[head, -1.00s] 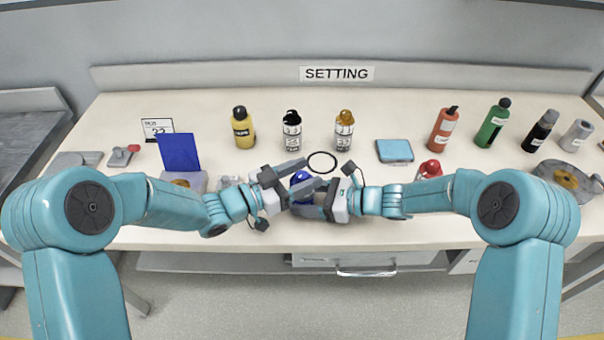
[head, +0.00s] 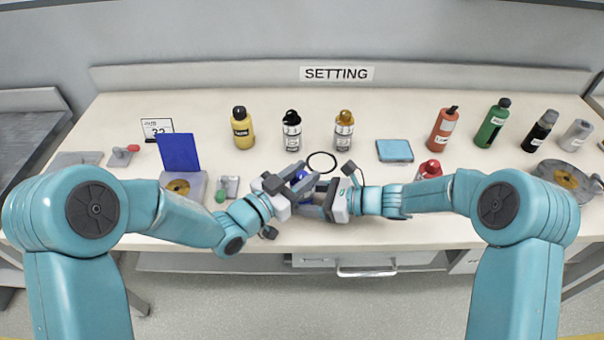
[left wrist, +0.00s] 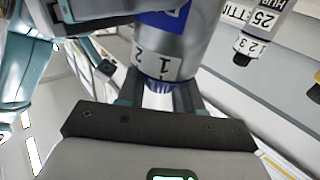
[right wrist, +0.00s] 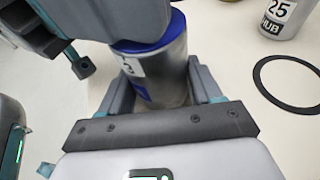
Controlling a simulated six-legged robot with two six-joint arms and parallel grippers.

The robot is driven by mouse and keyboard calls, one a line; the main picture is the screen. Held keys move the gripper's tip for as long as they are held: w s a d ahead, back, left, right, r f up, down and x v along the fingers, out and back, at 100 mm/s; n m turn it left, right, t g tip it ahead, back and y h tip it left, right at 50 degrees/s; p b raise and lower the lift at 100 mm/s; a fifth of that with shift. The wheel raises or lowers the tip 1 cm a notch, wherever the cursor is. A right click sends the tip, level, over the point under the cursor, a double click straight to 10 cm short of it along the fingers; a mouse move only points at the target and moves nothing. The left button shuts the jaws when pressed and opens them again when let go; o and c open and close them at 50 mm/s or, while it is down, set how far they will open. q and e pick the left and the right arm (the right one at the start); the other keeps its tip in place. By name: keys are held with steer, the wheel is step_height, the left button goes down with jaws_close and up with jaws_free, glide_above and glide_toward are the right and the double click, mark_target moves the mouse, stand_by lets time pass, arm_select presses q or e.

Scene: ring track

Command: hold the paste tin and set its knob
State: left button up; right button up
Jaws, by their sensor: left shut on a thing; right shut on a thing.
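The paste tin (head: 303,176) is a small silver and blue cylinder, mostly hidden between my two grippers in the head view. In the left wrist view the silver tin (left wrist: 168,45) shows a blue label and a pale band with the numbers 1 and 2. My left gripper (head: 301,183) is shut on its narrower end beside the numbers, where the knob seems to be. My right gripper (head: 319,193) is shut around the silver body; the tin also shows in the right wrist view (right wrist: 160,75). The setting mark cannot be read.
A black ring (head: 321,162) lies just behind the grippers.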

arm_select(q)
steer(key=n+t+y, duration=0.1)
steer(key=y, duration=0.1)
steer(key=n+t+y, duration=0.1)
steer(key=n, duration=0.1)
steer(key=shift+d+t+y, duration=0.2)
steer(key=shift+t+y, duration=0.2)
steer(key=shift+a+n+t+y, duration=0.1)
steer(key=shift+n+t+y, duration=0.5)
steer(key=shift+n+y, duration=0.45)
steer(key=shift+a+y, duration=0.1)
steer(key=shift+y, duration=0.35)
steer(key=o, duration=0.9)
steer(key=shift+o, duration=0.2)
steer(key=v, duration=0.7)
steer(key=shift+s, duration=0.25)
steer(key=shift+a+f, duration=0.1)
